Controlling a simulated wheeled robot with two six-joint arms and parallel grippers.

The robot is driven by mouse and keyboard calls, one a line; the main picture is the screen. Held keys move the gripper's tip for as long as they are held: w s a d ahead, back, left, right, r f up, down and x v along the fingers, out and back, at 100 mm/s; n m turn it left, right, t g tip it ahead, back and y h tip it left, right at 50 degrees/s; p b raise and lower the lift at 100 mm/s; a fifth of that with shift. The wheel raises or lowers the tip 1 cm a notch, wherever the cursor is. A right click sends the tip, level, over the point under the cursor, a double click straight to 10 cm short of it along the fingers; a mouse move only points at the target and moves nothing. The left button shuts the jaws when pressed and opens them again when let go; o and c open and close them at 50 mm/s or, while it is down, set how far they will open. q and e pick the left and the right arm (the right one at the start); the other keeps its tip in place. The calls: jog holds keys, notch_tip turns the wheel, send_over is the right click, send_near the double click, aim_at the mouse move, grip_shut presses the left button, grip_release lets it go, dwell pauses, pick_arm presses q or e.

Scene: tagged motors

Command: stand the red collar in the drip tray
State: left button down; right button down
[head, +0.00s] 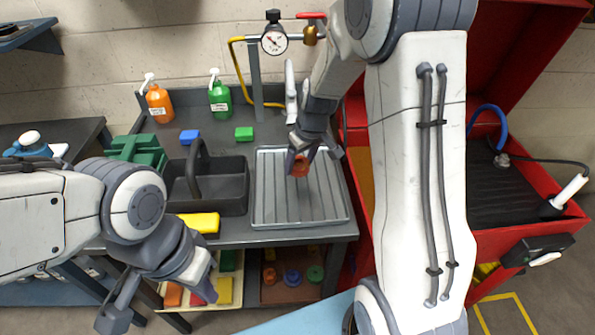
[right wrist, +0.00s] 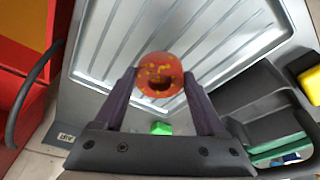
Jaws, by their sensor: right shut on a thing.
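The red collar (head: 300,167) is a short ring with yellow specks and a hole through it. In the right wrist view the collar (right wrist: 160,74) sits between the fingertips. My right gripper (head: 309,156) is shut on it, over the far part of the drip tray. The drip tray (head: 268,213) is a grey ribbed metal tray on the bench; its ribs also show in the right wrist view (right wrist: 115,45). I cannot tell how far the collar is above the tray. My left gripper (head: 158,297) is open and empty, low in front of the bench.
A black tote with a handle (head: 230,202) stands left of the tray. A yellow block (head: 199,222), a blue block (head: 189,137) and a green block (head: 244,133) lie around it. Orange (head: 160,106) and green (head: 220,100) bottles and a gauge (head: 274,40) stand behind. A red cabinet (head: 520,85) is right.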

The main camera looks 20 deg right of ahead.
aim_at(297, 183)
jog(key=shift+w+a+f, duration=0.1)
jog(key=shift+a+f, duration=0.1)
jog(key=shift+a, duration=0.15)
jog(key=shift+f, duration=2)
jog(key=shift+f, duration=0.15)
grip_release()
